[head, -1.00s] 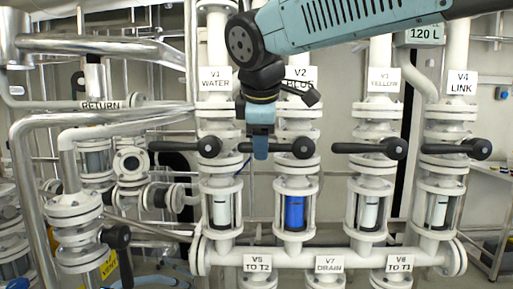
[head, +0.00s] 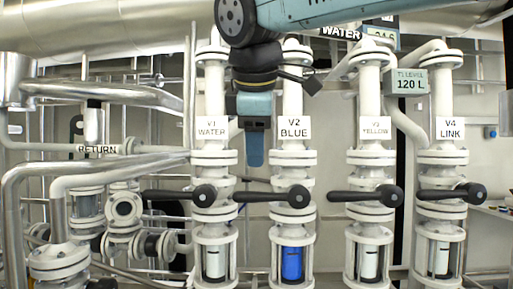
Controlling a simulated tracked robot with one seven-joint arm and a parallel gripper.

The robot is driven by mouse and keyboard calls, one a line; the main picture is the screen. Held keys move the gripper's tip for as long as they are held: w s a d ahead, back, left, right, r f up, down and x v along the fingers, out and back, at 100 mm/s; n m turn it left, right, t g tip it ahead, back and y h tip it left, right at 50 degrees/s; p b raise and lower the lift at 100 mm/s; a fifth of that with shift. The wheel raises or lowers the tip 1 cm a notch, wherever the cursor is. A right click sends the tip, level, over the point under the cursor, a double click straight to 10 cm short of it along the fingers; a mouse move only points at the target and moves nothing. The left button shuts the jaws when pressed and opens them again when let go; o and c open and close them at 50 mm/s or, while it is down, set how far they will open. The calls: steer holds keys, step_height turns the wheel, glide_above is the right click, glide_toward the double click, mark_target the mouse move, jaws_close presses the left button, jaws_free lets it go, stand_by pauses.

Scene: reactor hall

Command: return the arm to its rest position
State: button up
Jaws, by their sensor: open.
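My gripper (head: 255,150) hangs pointing down from my teal arm in the upper middle of the head view. It is in front of the gap between the V1 WATER pipe (head: 212,90) and the V2 BLUE pipe (head: 292,95). It appears empty, with nothing between its fingers; from this side the fingers overlap. The arm reaches in from the upper right. The gripper is above the level of the black valve handles and appears apart from them.
Black lever handles show on V1 (head: 175,196), V2 (head: 262,197), V3 (head: 360,197) and V4 (head: 445,195), all lying roughly level. A blue sight glass (head: 292,263) is under V2. A large silver pipe (head: 120,28) crosses the top. Return piping (head: 95,125) stands at left.

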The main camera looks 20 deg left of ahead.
steer(key=w+d+f+m+h, duration=0.1)
steer(key=w+d+f+m, duration=0.2)
steer(key=d, duration=0.5)
steer(key=w+d+f+m+h, duration=0.15)
steer(key=d+f+m, duration=0.25)
steer(key=d, duration=0.4)
steer(key=w+d+f+m, duration=0.3)
steer(key=d+f, duration=0.1)
steer(key=d, duration=0.4)
steer(key=s+d+f+m, duration=0.4)
steer(key=d+f+m, duration=0.2)
steer(key=d+f, duration=0.2)
steer(key=s+d+f+m, duration=0.4)
steer(key=d+f+m, duration=0.2)
steer(key=d, duration=0.7)
steer(key=shift+f+m+g, duration=0.3)
steer(key=shift+f, duration=0.65)
